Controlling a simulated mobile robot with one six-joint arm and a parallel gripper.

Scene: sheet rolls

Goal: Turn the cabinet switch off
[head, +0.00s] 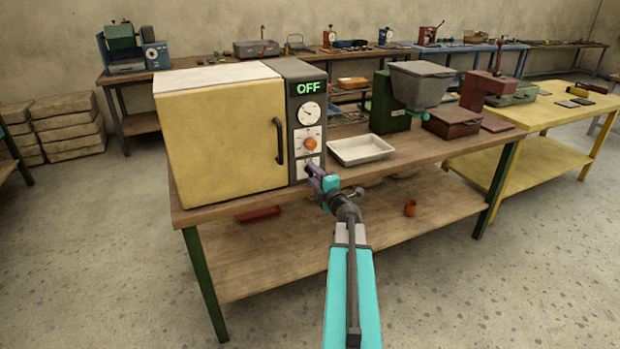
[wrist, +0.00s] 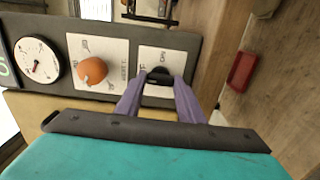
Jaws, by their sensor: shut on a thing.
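The yellow cabinet (head: 225,130) stands on the left of the wooden bench, its door closed with a dark handle (head: 279,141). Its grey panel carries a green display (head: 308,88) reading OFF, a dial gauge (head: 309,113) and an orange knob (head: 310,144). The cabinet switch (wrist: 158,75) is a dark piece on the lowest white plate, marked ON on one side in the wrist view. My gripper (head: 313,168) is at this plate, its purple fingers (wrist: 160,92) closed around the switch. The fingers partly hide the switch and its lettering.
A white tray (head: 361,150) lies on the bench (head: 440,150) right of the cabinet. A green machine with a grey hopper (head: 420,85) stands behind it. A red tray (wrist: 241,71) and an orange cup (head: 410,208) are on the lower shelf.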

